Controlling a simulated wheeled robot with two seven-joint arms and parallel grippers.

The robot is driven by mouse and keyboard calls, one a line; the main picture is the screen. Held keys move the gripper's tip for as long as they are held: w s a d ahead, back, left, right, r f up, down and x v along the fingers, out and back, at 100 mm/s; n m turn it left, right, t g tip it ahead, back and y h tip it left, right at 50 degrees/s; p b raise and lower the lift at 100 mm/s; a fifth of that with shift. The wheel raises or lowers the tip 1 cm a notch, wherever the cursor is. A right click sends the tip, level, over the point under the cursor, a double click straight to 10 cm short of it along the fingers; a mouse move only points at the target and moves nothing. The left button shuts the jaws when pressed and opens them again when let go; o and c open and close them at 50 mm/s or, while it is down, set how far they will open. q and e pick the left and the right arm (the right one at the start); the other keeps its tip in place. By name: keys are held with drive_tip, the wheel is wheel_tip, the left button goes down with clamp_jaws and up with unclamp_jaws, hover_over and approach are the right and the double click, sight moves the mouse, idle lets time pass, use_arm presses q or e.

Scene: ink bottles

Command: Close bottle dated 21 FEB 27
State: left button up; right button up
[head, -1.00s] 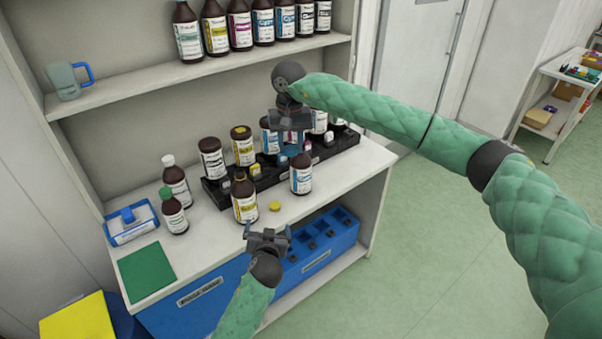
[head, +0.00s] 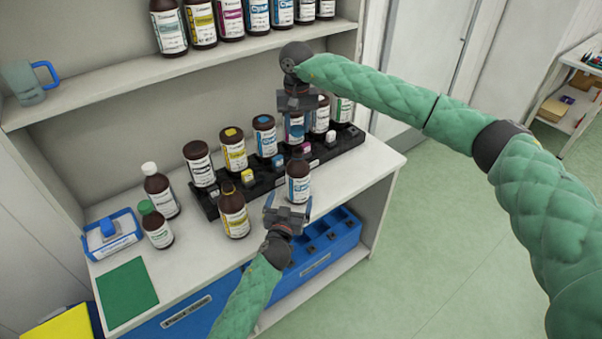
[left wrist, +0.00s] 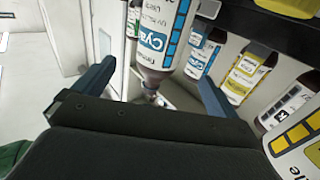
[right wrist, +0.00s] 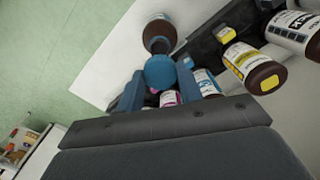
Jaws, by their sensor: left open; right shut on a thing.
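The cyan-label bottle (head: 298,185) stands upright near the front of the counter, its brown neck bare. In the left wrist view the same bottle (left wrist: 165,35) is between the fingers of my left gripper (head: 288,207), which is open and low in front of it. My right gripper (head: 298,115) is shut on a blue cap (right wrist: 160,72), held above and behind that bottle in the head view. A yellow-label bottle (head: 233,212) stands to the left. The date prints are too small to read.
A black rack (head: 265,180) with several bottles and ink blocks runs behind. White-capped (head: 160,190) and green-capped (head: 156,226) bottles, a blue-rimmed tray (head: 112,240) and a green mat (head: 127,292) are at left. A blue crate (head: 335,235) sits below the counter.

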drive_tip(key=shift+w, duration=0.1)
drive_tip(key=shift+s+r, duration=0.2)
drive_tip(key=shift+w+f, duration=0.1)
use_arm(q)
drive_tip(key=x, duration=1.2)
drive_tip(key=shift+r, duration=0.1)
drive_tip(key=c, duration=1.5)
drive_tip(key=shift+o, duration=0.2)
use_arm(e)
hover_over(298, 151)
drive_tip(key=shift+f, duration=2.45)
drive_tip(key=shift+f, duration=0.1)
drive_tip(key=shift+f, duration=0.8)
